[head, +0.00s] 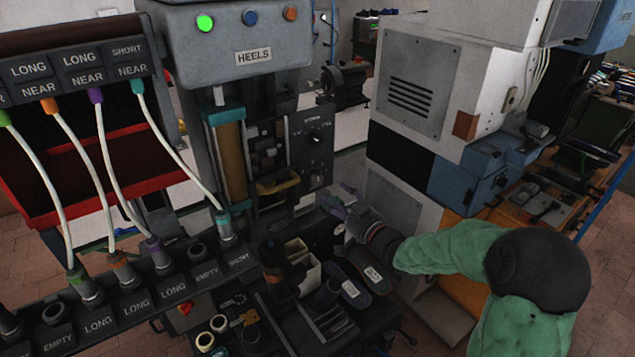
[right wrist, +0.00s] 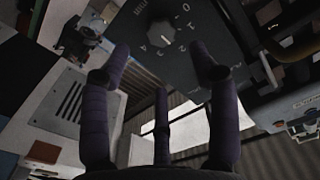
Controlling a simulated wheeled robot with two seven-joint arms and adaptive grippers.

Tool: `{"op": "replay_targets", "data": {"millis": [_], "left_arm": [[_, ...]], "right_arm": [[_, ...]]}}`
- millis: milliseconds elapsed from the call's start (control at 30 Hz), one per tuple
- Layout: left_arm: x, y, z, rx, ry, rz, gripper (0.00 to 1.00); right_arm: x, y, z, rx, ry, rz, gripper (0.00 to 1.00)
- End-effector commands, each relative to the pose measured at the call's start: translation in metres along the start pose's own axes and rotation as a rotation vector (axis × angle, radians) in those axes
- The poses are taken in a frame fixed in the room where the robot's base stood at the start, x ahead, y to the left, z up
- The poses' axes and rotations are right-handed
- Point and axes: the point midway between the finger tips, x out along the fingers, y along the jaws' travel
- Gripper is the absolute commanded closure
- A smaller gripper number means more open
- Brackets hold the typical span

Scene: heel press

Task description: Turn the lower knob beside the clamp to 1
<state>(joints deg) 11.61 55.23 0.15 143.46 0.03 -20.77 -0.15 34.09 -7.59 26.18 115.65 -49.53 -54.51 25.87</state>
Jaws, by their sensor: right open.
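A dark control panel (head: 310,150) with a small knob (head: 316,138) stands beside the clamp, below the grey heel-press head. In the right wrist view, a dark round knob (right wrist: 160,36) sits on a dark panel face with white digits around it, 0 and 1 among them. It bears a small light mark; which digit it points to is not clear. I cannot tell whether this is the lower knob. My right gripper (head: 343,204) has its purple fingers apart and empty, below the panel. In the wrist view its fingers (right wrist: 162,82) are apart, with the knob beyond them, not touching.
A grey-white cabinet (head: 415,85) stands right of my right gripper. Shoe soles (head: 364,268) and a divided bin (head: 295,252) lie below it. A rack of labelled sockets and cables (head: 125,285) fills the left. Open space shows between panel and cabinet.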

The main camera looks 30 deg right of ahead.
Motion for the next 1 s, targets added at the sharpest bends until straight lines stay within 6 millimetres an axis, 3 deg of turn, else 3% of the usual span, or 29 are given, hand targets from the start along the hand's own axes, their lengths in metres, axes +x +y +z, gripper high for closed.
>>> {"op": "replay_targets", "data": {"millis": [200, 400, 600, 900, 933, 1000], "left_arm": [[-0.003, 0.001, 0.0, 0.0, 0.0, 0.0, 1.0], [-0.004, 0.002, 0.0, 0.0, 0.001, 0.0, 1.0], [-0.005, 0.002, 0.0, 0.0, 0.001, 0.0, 1.0], [-0.005, 0.002, 0.0, 0.0, 0.001, 0.0, 1.0], [-0.005, 0.002, 0.0, 0.0, 0.001, 0.0, 1.0], [-0.005, 0.002, 0.0, 0.0, 0.001, 0.0, 1.0]], "right_arm": [[0.041, -0.001, 0.0, 0.0, 0.0, -0.003, 0.39], [0.07, -0.001, 0.0, 0.001, 0.0, -0.002, 0.39], [0.083, 0.0, 0.0, 0.0, -0.001, 0.0, 0.39], [0.085, 0.0, 0.0, 0.0, 0.0, 0.0, 0.39], [0.085, 0.0, 0.0, 0.0, 0.0, 0.0, 0.42], [0.085, 0.0, 0.0, 0.0, 0.0, 0.0, 0.61]]}}
